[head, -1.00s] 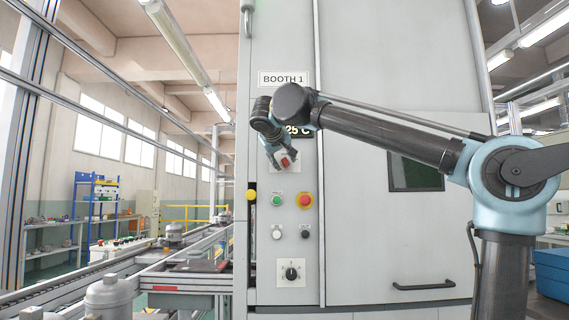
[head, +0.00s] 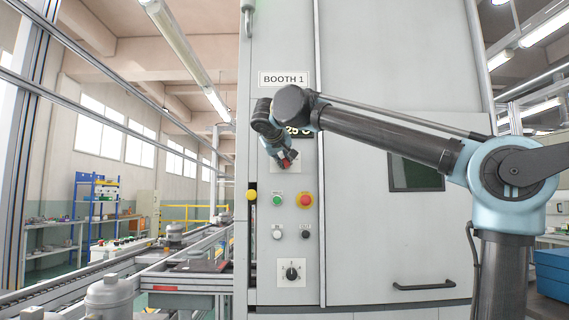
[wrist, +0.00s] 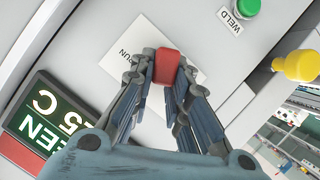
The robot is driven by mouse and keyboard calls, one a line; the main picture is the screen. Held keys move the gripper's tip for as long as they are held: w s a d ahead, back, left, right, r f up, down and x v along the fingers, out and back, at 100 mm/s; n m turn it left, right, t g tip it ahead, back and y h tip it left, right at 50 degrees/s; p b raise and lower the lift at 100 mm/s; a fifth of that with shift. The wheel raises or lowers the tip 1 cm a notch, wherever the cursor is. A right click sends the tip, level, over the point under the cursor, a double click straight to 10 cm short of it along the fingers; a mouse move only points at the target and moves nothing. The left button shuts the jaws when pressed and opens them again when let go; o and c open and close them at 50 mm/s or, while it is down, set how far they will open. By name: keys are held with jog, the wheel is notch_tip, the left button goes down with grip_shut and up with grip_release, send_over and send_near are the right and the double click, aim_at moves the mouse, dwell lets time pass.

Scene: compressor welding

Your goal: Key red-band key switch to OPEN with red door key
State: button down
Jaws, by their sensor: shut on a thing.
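My gripper (head: 284,160) is at the upper part of the control panel on the booth front, just below the temperature display. In the wrist view my gripper (wrist: 166,72) is shut on the red door key (wrist: 166,66), whose red head sits between both fingers. The key is in front of a white switch plate (wrist: 124,66) with the lettering "RUN" partly showing. The key switch itself, its red band and the key's tip are hidden behind the key head and fingers. I cannot tell how far the key is in the switch.
A yellow knob (head: 251,195) juts from the panel's left edge. A conveyor (head: 120,265) runs along the left.

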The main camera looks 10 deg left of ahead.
jog(key=n, duration=0.1)
jog(key=n+t+h, duration=0.1)
jog(key=n+h, duration=0.1)
jog(key=shift+s+a+f+n, duration=0.1)
jog(key=shift+a+f+n, duration=0.2)
jog(key=shift+n, duration=0.1)
jog(key=shift+t, duration=0.3)
jog(key=shift+n, duration=0.3)
jog(key=n+t, duration=0.1)
jog(key=n, duration=0.1)
jog(key=n+h, duration=0.1)
jog(key=n, duration=0.1)
jog(key=shift+a+f+n+t, duration=0.15)
jog(key=shift+f+n+t, duration=0.15)
jog(key=shift+f+t, duration=0.1)
jog(key=c, duration=1.5)
grip_release()
jog(key=shift+o, duration=0.2)
jog(key=s+a, duration=0.1)
jog(key=s, duration=1)
jog(key=shift+s+a, duration=0.35)
jog(key=shift+a, duration=0.05)
